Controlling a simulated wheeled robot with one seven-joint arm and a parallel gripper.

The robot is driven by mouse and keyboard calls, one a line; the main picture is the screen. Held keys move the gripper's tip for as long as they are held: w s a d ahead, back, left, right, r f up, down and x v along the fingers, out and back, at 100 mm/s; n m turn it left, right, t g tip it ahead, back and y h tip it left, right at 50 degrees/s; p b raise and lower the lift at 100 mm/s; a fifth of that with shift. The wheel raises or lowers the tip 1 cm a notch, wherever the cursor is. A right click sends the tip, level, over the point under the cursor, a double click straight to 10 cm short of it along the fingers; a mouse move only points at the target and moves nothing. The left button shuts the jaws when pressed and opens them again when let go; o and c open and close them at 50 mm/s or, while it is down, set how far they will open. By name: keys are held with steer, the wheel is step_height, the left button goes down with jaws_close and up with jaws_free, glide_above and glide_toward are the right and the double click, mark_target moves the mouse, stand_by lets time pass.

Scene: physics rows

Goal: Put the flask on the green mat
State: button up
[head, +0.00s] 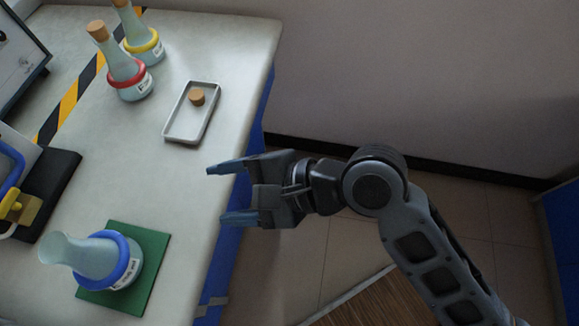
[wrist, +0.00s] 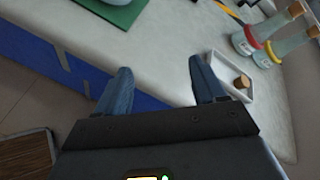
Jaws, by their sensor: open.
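A flask with a blue ring (head: 105,262) stands on the green mat (head: 147,270) at the lower left of the head view. No stopper shows in its mouth. In the wrist view the green mat (wrist: 118,12) is at the top edge, with only the base of the flask (wrist: 98,3) showing. My gripper (head: 214,195) is open and empty beside the table's edge, to the right of the mat and apart from the flask. Its fingers also show in the wrist view (wrist: 158,85), with nothing between them.
A red-ringed flask (head: 132,85) and a yellow-ringed flask (head: 146,48), both stoppered, stand at the back. A small tray (head: 176,135) holds a loose cork (head: 197,96). A dark device (head: 50,190) stands at the left. The tabletop between tray and mat is clear.

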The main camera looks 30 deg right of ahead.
steer(key=s+d+f+n+t+h, duration=0.3)
steer(key=s+d+f+h, duration=0.15)
steer(key=d, duration=0.45)
steer(key=s+d+r+n+t+h, duration=0.2)
steer(key=s+d+r+n+h, duration=0.1)
steer(key=s+n, duration=0.4)
steer(key=s+d+r+n+t+h, duration=0.2)
steer(key=s+d+r+n, duration=0.3)
steer(key=s, duration=0.5)
steer(key=shift+s+d+r+n+h, duration=0.25)
steer(key=shift+d+n+h, duration=0.2)
steer(key=shift+d+n, duration=0.55)
